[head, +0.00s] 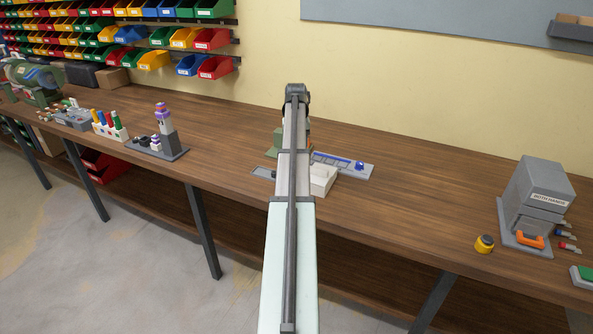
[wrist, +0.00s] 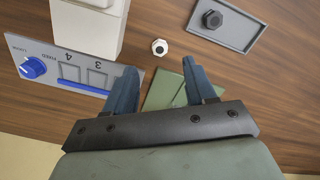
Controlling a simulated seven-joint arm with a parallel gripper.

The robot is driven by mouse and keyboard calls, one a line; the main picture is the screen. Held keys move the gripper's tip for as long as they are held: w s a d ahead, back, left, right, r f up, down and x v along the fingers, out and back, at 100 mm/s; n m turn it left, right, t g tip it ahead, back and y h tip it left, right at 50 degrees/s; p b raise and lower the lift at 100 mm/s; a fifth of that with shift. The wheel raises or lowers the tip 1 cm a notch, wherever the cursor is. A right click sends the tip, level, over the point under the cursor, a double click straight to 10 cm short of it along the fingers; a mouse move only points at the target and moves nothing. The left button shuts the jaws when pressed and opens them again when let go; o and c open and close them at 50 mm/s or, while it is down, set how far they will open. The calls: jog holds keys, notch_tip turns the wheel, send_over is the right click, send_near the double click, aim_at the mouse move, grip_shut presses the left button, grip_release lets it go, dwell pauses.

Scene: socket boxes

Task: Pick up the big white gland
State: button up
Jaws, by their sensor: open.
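A white hexagonal gland (wrist: 159,47) with a dark hole lies on the wooden table in the wrist view. Its size cannot be compared with another white gland, as no other shows there. My gripper (wrist: 159,66) has two blue fingers, spread apart and empty. In the picture the gland appears just beyond the fingertips, between their lines, with no finger touching it. The height of the fingers above the table is hard to tell. In the head view my arm hides the gland and the gripper.
A white box (wrist: 88,26) and a panel with a blue knob (wrist: 33,68) are left of the gland. A grey tray (wrist: 234,37) holding a black gland (wrist: 212,19) is to the right. A green plate (wrist: 165,91) shows between the fingers. Bare wood surrounds the white gland.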

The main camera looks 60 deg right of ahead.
jog(key=shift+d+f, duration=0.15)
jog(key=shift+f, duration=4.35)
grip_shut()
